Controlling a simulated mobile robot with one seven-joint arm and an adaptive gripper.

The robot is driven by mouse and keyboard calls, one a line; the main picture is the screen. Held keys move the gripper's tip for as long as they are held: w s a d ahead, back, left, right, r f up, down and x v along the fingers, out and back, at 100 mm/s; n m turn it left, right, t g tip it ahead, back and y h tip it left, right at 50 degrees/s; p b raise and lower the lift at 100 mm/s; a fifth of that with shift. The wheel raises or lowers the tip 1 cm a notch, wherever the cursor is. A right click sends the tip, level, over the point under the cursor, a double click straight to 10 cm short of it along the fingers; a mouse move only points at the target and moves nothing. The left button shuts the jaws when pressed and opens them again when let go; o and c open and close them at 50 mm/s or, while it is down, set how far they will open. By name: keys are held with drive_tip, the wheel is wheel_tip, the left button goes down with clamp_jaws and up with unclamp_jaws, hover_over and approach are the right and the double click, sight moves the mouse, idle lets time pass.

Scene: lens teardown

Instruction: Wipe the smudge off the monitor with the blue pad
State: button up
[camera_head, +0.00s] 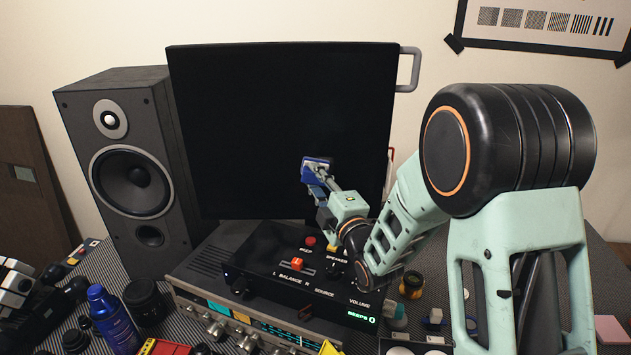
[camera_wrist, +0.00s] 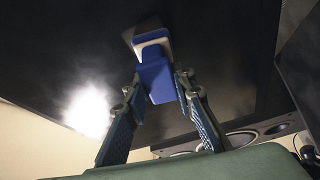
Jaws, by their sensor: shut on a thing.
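The monitor (camera_head: 270,120) stands upright with a dark screen, and fills much of the wrist view (camera_wrist: 225,60). My gripper (camera_head: 322,186) is in front of its lower right part. In the wrist view my gripper (camera_wrist: 158,88) is shut on the blue pad (camera_wrist: 156,82), with one finger on each side of its blue grip. The blue pad (camera_head: 316,165) faces the screen; I cannot tell whether it touches. A whitish hazy patch (camera_wrist: 88,110) shows on the dark surface in the wrist view, apart from the pad; I cannot tell smudge from glare. No smudge is discernible in the head view.
A speaker (camera_head: 130,160) stands left of the monitor. A black control box (camera_head: 300,275) with knobs and buttons sits on a receiver (camera_head: 225,318) below my gripper. A blue bottle (camera_head: 112,318), a lens (camera_head: 145,300) and clutter crowd the front left. A grey handle (camera_head: 412,70) juts from the monitor's upper right.

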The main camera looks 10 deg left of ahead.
drive_tip(key=shift+w+d+f+b, duration=0.15)
drive_tip(key=shift+d+b, duration=0.35)
drive_tip(key=shift+d, duration=0.25)
drive_tip(key=shift+w+d+b, duration=0.25)
drive_tip(key=shift+d+b, duration=0.6)
drive_tip(key=shift+d, duration=0.35)
drive_tip(key=shift+w+b, duration=0.1)
drive_tip(key=shift+b, duration=0.4)
drive_tip(key=shift+a, duration=0.1)
drive_tip(key=shift+s+a+r+b, duration=0.1)
drive_tip(key=shift+s+a+b, duration=0.15)
drive_tip(key=shift+a+b, duration=0.6)
drive_tip(key=shift+s+a+r+b, duration=0.1)
drive_tip(key=shift+s+a+b, duration=0.15)
drive_tip(key=shift+a+b, duration=0.6)
drive_tip(key=shift+a+p, duration=0.2)
drive_tip(key=shift+p, duration=0.1)
